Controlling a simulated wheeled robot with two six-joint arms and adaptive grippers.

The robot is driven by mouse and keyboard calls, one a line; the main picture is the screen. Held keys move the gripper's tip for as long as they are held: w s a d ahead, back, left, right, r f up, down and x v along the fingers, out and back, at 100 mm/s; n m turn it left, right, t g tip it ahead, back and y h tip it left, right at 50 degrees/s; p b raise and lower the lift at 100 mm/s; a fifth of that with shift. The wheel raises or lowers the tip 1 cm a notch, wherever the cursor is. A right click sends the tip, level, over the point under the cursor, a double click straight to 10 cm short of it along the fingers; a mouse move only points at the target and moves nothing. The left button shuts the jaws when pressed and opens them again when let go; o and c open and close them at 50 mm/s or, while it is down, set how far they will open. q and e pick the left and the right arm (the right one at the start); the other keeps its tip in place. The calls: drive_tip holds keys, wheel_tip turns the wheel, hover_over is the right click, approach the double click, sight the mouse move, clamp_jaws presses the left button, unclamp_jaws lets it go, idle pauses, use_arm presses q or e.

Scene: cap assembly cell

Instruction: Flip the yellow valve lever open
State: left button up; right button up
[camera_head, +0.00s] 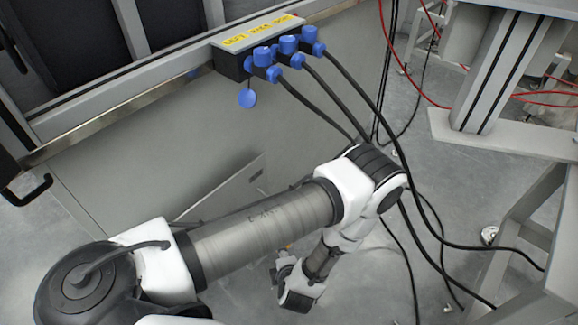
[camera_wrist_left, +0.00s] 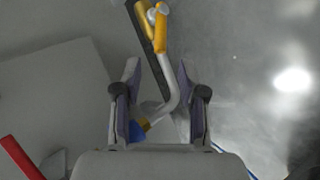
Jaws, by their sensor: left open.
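The yellow valve lever (camera_wrist_left: 160,33) shows at the top of the left wrist view, just beyond my fingertips, beside a dark strip and a small metal knob. A bent pale metal rod or pipe (camera_wrist_left: 169,80) runs from its lower end down between my fingers to a blue part (camera_wrist_left: 137,130). My left gripper (camera_wrist_left: 157,72) is open, with one finger on each side of the rod. I cannot tell whether either finger touches it. In the head view my left arm folds downward in the lower middle, and the lever cannot be made out clearly. My right gripper is not in view.
A grey cabinet (camera_head: 120,165) stands along the left. A black power box with a yellow label (camera_head: 258,32) and blue plugs (camera_head: 288,46) sits on its top edge. Black cables hang from it to the floor. Grey frame legs (camera_head: 500,75) stand at the right. A red bar (camera_wrist_left: 20,157) shows in the wrist view.

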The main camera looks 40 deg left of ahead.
use_arm(q)
drive_tip(key=b+x, duration=0.3)
drive_tip(key=x, duration=0.3)
drive_tip(key=shift+f, duration=0.3)
drive_tip(key=shift+w+a+f, duration=0.1)
drive_tip(key=shift+w+a, duration=0.1)
drive_tip(key=shift+a, duration=0.1)
clamp_jaws()
